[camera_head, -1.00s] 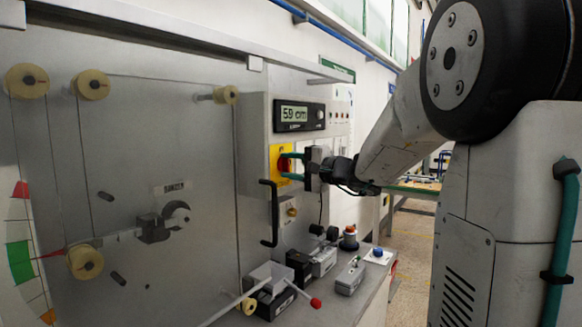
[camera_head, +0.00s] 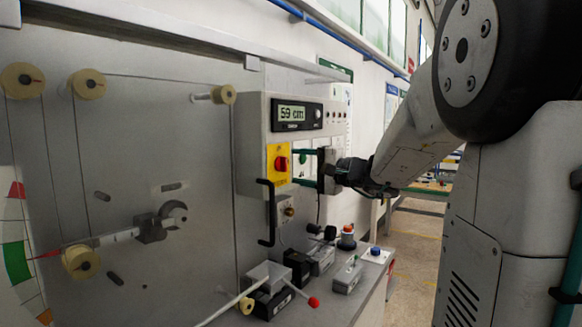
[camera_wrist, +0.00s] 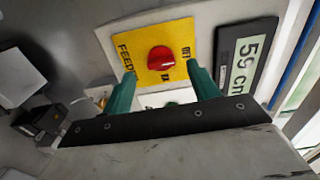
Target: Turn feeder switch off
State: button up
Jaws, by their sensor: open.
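The feeder switch is a red rotary knob (camera_head: 282,163) on a yellow plate (camera_head: 271,176) on the grey control box. In the wrist view the knob (camera_wrist: 161,59) shows whole, with "FEED" lettering on the left of the yellow plate (camera_wrist: 135,50) and small marks at its right and lower edges. The knob's ridge seems to run left to right there, toward the display side; its exact setting is hard to read. My gripper (camera_head: 298,167) is open and empty, its teal fingers just right of the knob and apart from it. In the wrist view the fingertips (camera_wrist: 163,82) flank the space before the knob.
A display (camera_head: 293,114) reading 59 cm sits above the switch. A black crank-like handle (camera_head: 267,212) hangs left of and below it. Open space lies to the right.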

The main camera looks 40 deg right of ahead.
jog(key=shift+v, duration=1.8)
